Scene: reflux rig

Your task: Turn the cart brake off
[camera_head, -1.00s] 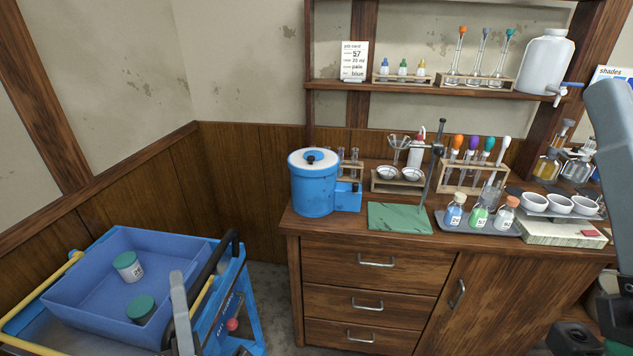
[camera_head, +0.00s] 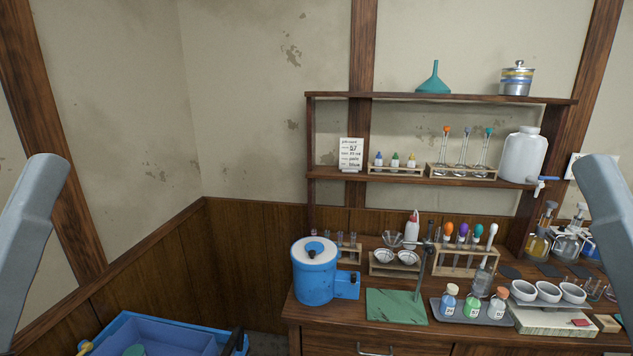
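The blue cart (camera_head: 170,333) shows only in part at the bottom left, with its tray rim and a green-lidded jar (camera_head: 135,350) inside. A black handle part (camera_head: 234,343) rises at the cart's right side. The brake lever is below the picture and hidden. Grey links of my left arm stand at the left edge and of my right arm at the right edge. Neither gripper is in the picture.
A wooden bench to the right holds a blue centrifuge-like device (camera_head: 314,271), a green mat (camera_head: 396,306), a bottle tray (camera_head: 463,313) and racks. A shelf (camera_head: 440,98) hangs above. A narrow floor gap lies between cart and bench.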

